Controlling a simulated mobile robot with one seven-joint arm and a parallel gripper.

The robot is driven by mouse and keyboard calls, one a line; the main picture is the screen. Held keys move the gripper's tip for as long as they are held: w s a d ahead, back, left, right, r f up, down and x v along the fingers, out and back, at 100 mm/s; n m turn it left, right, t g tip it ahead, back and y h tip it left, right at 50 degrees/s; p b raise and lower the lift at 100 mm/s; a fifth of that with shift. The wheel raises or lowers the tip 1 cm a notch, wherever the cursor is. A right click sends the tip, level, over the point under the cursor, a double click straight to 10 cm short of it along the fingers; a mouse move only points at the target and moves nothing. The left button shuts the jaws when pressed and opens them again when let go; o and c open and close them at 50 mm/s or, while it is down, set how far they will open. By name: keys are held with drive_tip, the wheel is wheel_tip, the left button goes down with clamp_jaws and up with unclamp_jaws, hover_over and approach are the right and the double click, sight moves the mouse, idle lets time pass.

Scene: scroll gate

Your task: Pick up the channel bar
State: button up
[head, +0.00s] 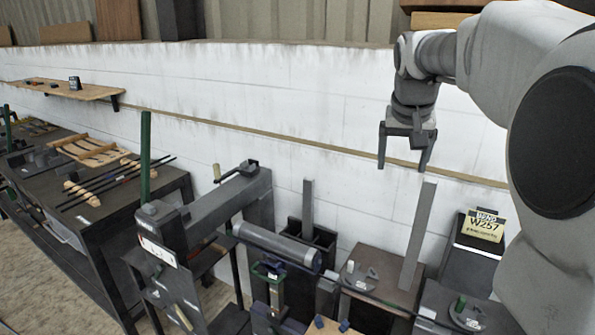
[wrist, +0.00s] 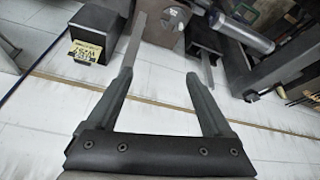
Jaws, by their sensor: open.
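Two upright grey bars stand below my gripper, and I cannot tell for sure which is the channel bar. The taller, wider bar (head: 418,235) tilts slightly by a brown-topped box; it also shows left of centre in the wrist view (wrist: 133,42). The shorter bar (head: 307,208) stands in a dark open box; in the wrist view it is near the right finger (wrist: 208,72). My gripper (head: 403,166) is open and empty, pointing down above the taller bar's top and apart from it. The wrist view shows nothing held between its fingers (wrist: 160,72).
A grey cylinder (head: 277,245) lies across the dark machinery, left of the taller bar. A yellow sign (head: 483,226) stands to the right. A dark workbench (head: 110,205) with rods and wooden racks is at left. The white wall (head: 280,120) runs behind.

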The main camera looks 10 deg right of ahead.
drive_tip(key=w+d+m+p, duration=0.1)
drive_tip(key=w+d, duration=0.4)
drive_tip(key=d, duration=0.1)
drive_tip(key=m+p, duration=0.2)
approach(428, 190)
drive_tip(key=shift+g, duration=0.4)
drive_tip(key=w+d+f, duration=0.1)
drive_tip(key=w+d+f+p, duration=0.1)
drive_tip(key=f, duration=0.1)
drive_tip(key=w+d+f, duration=0.1)
drive_tip(key=f, duration=0.1)
drive_tip(key=shift+w+f+p, duration=0.25)
drive_tip(key=shift+w+p, duration=0.15)
drive_tip(key=shift+a+p+x, duration=0.15)
drive_tip(key=shift+p+x, duration=0.3)
drive_tip(key=shift+x, duration=0.9)
drive_tip(key=shift+a+p+x, duration=0.2)
drive_tip(key=shift+p+x, duration=0.2)
drive_tip(key=shift+x, duration=0.95)
drive_tip(key=shift+w+h, duration=0.1)
drive_tip(key=shift+h, duration=0.2)
clamp_jaws()
